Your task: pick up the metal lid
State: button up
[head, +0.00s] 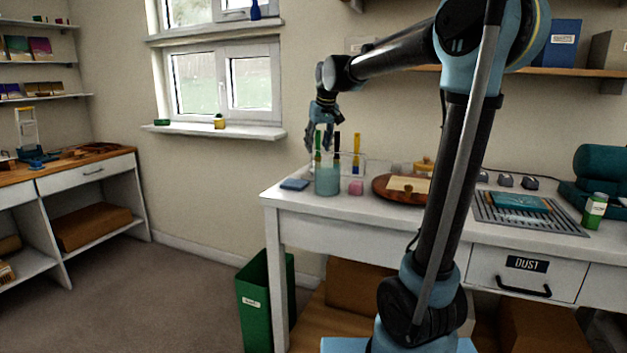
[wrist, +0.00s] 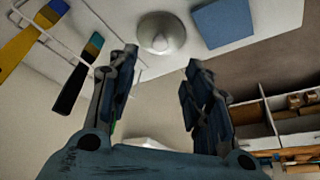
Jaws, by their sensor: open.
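The metal lid (wrist: 162,33) is a round, silvery dome with a small knob, seen in the wrist view on the white worktop between and beyond my fingertips. I cannot make it out in the head view. My gripper (wrist: 159,62) is open, with its two fingers apart and nothing between them. In the head view my gripper (head: 322,138) hangs fingers down above the left end of the white bench (head: 310,220), over the area of the brushes and a jar. The fingers do not appear to touch the lid.
A jar of pale teal liquid (head: 327,182) stands near several upright brushes (head: 356,152), close to my gripper. A blue square (head: 294,184) lies left of the jar; it also shows in the wrist view (wrist: 222,22). A pink block (head: 355,188) and a round wooden board (head: 385,194) are right.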

aim_at(313, 170)
jog(key=x, duration=1.1)
jog(key=shift+w+f, duration=0.2)
jog(key=shift+w, duration=0.05)
jog(key=shift+a, duration=0.1)
jog(key=shift+c, duration=0.3)
grip_shut()
